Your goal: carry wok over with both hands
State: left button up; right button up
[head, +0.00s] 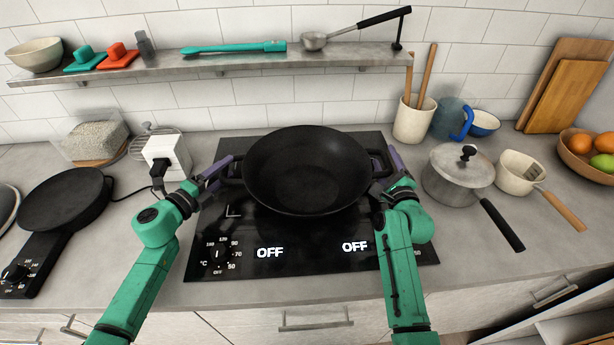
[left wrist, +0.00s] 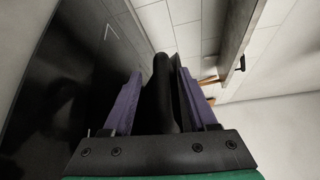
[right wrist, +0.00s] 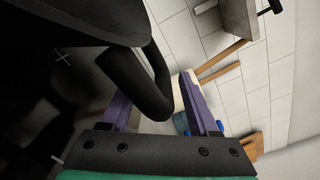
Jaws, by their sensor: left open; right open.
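The black wok (head: 307,168) sits on the black cooktop (head: 312,255), with a loop handle on each side. My left gripper (head: 218,175) is at the wok's left handle. In the left wrist view the dark handle (left wrist: 162,95) stands between the open purple fingers. My right gripper (head: 393,172) is at the right side of the wok. In the right wrist view its open purple fingers straddle the right loop handle (right wrist: 150,88), which lies nearer the left finger. The wok's body (right wrist: 65,22) also shows there. Contact between fingers and handles cannot be made out.
A lidded grey pot (head: 458,178) and a small pan (head: 519,172) stand right of the cooktop. A white box (head: 166,155) and a round black griddle (head: 64,200) stand to the left. A metal shelf (head: 340,56) runs above the back. The cooktop's front is clear.

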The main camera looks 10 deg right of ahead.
pick_arm(q)
jog(key=shift+s+r, duration=0.1)
jog(key=shift+s, duration=0.05)
pick_arm(e)
jog(key=shift+s+r, duration=0.1)
jog(key=shift+r, duration=0.05)
pick_arm(q)
jog(key=c, duration=0.9)
pick_arm(e)
jog(key=c, duration=0.9)
pick_arm(q)
grip_shut()
pick_arm(e)
grip_shut()
